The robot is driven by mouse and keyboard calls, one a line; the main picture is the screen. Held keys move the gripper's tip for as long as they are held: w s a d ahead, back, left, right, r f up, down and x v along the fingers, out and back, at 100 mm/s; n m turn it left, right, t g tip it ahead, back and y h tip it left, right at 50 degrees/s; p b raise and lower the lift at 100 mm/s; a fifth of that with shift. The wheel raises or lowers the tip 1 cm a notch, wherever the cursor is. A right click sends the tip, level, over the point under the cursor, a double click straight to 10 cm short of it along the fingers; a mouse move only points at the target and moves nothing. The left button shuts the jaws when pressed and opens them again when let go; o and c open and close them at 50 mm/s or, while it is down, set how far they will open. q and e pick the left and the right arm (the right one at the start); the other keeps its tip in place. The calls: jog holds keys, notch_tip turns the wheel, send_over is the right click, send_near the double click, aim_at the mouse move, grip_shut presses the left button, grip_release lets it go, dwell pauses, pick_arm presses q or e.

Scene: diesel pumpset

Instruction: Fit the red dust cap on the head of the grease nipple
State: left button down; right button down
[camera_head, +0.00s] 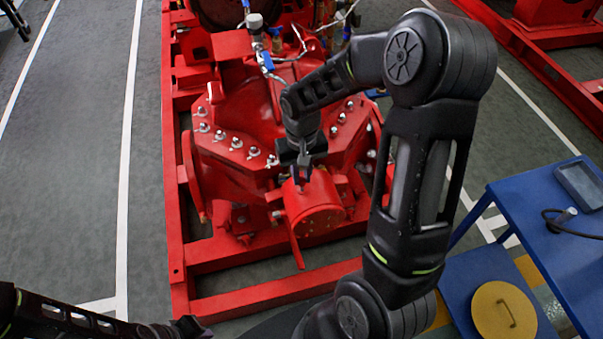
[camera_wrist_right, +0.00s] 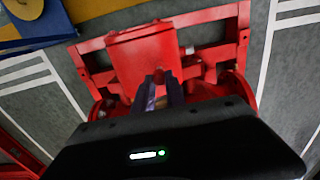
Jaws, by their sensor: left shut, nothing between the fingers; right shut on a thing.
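My right gripper (camera_head: 302,183) points down just above the red cylindrical housing at the front of the red machine. In the right wrist view its two dark fingers (camera_wrist_right: 160,88) are close together. A small patch of red (camera_wrist_right: 160,77) shows between the fingertips; I take it for the red dust cap, though it blends with the red housing behind. A small brassy spot shows nearer the palm. I cannot make out the grease nipple; the fingers may hide it. My left gripper (camera_head: 190,327) is low at the left, shut and empty, away from the machine.
The red cylindrical housing (camera_head: 315,212) has a red bar hanging at its front. Several bolts stand on the red casing (camera_head: 240,115) behind it. A blue table (camera_head: 540,215) stands at the right, with a yellow round lid (camera_head: 503,311) on its lower shelf.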

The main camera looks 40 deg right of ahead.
aim_at(301, 178)
jog(key=shift+f+b, duration=1.15)
jog(key=shift+f, duration=0.35)
jog(key=c, duration=1.3)
grip_release()
jog(key=shift+r, duration=0.15)
jog(key=shift+r, duration=3.8)
